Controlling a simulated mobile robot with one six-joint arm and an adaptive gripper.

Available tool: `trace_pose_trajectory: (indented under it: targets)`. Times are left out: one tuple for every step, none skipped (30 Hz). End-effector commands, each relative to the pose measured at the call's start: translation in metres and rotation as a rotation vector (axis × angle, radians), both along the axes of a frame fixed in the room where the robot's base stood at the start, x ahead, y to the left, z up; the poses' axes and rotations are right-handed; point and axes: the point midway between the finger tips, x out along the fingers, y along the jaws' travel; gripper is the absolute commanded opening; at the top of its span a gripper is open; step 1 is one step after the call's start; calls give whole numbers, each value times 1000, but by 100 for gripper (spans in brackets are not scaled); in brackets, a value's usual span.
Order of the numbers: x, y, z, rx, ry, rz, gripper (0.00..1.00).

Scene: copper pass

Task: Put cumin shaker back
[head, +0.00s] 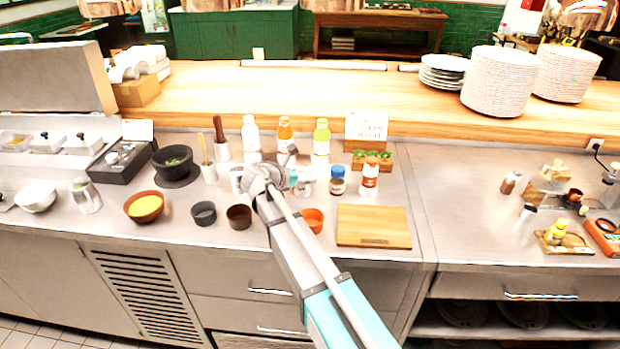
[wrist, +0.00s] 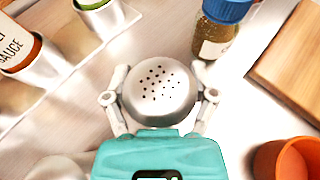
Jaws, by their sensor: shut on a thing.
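My gripper (wrist: 160,97) is shut around a metal shaker (wrist: 158,84) with a round, perforated top. Its fingers press on opposite sides of the shaker. The wrist view looks down on the lid, so the label and base are hidden, and I cannot tell whether the base touches the counter. In the head view my gripper (head: 297,181) is over the steel counter, left of a blue-capped jar (head: 338,181), and my arm hides much of the shaker. The jar also shows in the wrist view (wrist: 217,40), just beyond the shaker to the right.
A red-labelled bottle (head: 370,180) stands right of the jar. Sauce bottles (head: 322,138) stand in metal holders behind. An orange cup (head: 312,220) and a wooden board (head: 374,226) lie right of my arm. Dark cups (head: 239,217) stand left.

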Motion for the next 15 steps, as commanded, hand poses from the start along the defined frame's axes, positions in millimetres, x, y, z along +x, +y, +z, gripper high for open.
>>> trace_pose_trajectory:
  targets:
    - [0, 0, 0, 0, 0, 0, 22]
    - [0, 0, 0, 0, 0, 0, 22]
    - [0, 0, 0, 0, 0, 0, 22]
    - [0, 0, 0, 0, 0, 0, 22]
    - [0, 0, -1, 0, 0, 0, 22]
    - [0, 0, -2, 0, 0, 0, 22]
    - [0, 0, -3, 0, 0, 0, 22]
    - [0, 0, -3, 0, 0, 0, 22]
    - [0, 0, -3, 0, 0, 0, 76]
    - [0, 0, -3, 0, 0, 0, 81]
    - [0, 0, -3, 0, 0, 0, 87]
    - [0, 0, -3, 0, 0, 0, 94]
    - [0, 0, -3, 0, 0, 0, 100]
    - [0, 0, -3, 0, 0, 0, 100]
    - [0, 0, -3, 0, 0, 0, 100]
